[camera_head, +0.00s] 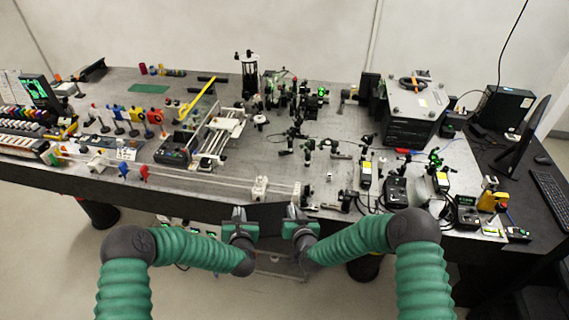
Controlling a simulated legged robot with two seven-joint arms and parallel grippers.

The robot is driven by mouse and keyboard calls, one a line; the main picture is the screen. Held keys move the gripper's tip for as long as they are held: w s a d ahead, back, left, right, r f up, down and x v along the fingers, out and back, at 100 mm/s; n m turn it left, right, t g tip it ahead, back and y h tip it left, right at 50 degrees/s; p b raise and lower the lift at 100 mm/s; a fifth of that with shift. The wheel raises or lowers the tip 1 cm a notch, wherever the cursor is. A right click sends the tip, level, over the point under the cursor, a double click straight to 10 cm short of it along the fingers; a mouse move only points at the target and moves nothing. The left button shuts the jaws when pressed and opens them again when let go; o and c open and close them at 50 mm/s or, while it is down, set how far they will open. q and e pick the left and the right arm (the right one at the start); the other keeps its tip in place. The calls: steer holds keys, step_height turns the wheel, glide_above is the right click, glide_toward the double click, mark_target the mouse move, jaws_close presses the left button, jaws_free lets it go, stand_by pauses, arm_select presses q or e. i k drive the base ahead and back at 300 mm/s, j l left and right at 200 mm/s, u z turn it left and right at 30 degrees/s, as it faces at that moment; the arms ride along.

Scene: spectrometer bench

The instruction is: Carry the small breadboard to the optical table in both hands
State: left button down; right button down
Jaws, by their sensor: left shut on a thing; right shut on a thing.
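The small breadboard (268,217) shows as a dark flat piece between my two grippers, at the front edge of the optical table (225,183). My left gripper (239,217) is shut on its left side. My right gripper (294,214) is shut on its right side. The grippers cover both ends of the board. I cannot tell whether the board touches the table edge. The grey table top lies beyond the board and is crowded with parts.
A rail with white blocks (260,187) runs along the table's front, just beyond the board. Small posts and optics fill the middle right. A large grey box (413,110) stands at the back right. A monitor (530,133) and keyboard (551,197) are on the dark side desk.

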mark_target(257, 172)
steer(key=i+j, duration=0.15)
steer(key=i, duration=0.5)
steer(key=i+j, duration=0.1)
steer(key=i, duration=0.55)
